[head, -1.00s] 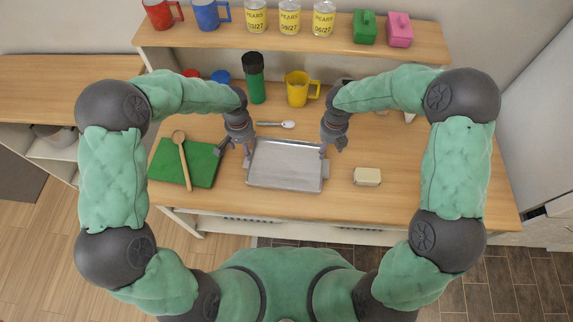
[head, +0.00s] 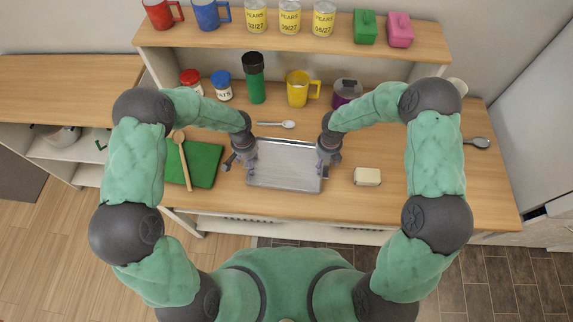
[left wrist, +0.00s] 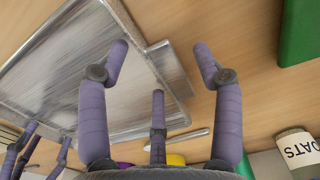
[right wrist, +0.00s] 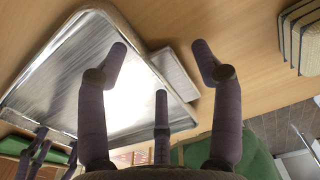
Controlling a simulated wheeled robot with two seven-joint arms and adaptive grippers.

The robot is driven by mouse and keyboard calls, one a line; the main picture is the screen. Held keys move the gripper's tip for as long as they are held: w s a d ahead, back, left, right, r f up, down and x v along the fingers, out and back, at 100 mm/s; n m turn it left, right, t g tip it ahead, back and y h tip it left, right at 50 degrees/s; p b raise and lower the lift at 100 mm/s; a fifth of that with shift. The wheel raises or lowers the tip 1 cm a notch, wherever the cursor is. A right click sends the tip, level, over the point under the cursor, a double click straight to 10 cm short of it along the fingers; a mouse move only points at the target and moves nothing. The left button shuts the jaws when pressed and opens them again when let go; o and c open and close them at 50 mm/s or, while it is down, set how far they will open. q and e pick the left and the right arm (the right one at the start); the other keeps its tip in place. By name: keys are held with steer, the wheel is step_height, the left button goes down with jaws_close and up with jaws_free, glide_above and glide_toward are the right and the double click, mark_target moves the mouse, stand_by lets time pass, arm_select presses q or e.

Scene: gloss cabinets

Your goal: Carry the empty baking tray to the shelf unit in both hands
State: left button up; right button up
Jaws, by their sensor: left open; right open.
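The empty baking tray (head: 287,166) is a silver metal rectangle lying flat on the wooden table. It also shows in the left wrist view (left wrist: 75,65) and the right wrist view (right wrist: 85,75), with a flat tab handle at each short side. My left gripper (head: 238,162) is at the tray's left edge; in its wrist view its open fingers straddle the left handle (left wrist: 168,70). My right gripper (head: 328,163) is at the right edge; its open fingers straddle the right handle (right wrist: 177,72). Neither gripper visibly holds the tray.
A raised shelf (head: 290,42) holds cans and mugs.

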arm_select(q)
jaws_close()
arm_select(e)
jaws_close()
arm_select(q)
steer(key=shift+r, duration=0.1)
arm_select(e)
steer(key=shift+r, duration=0.1)
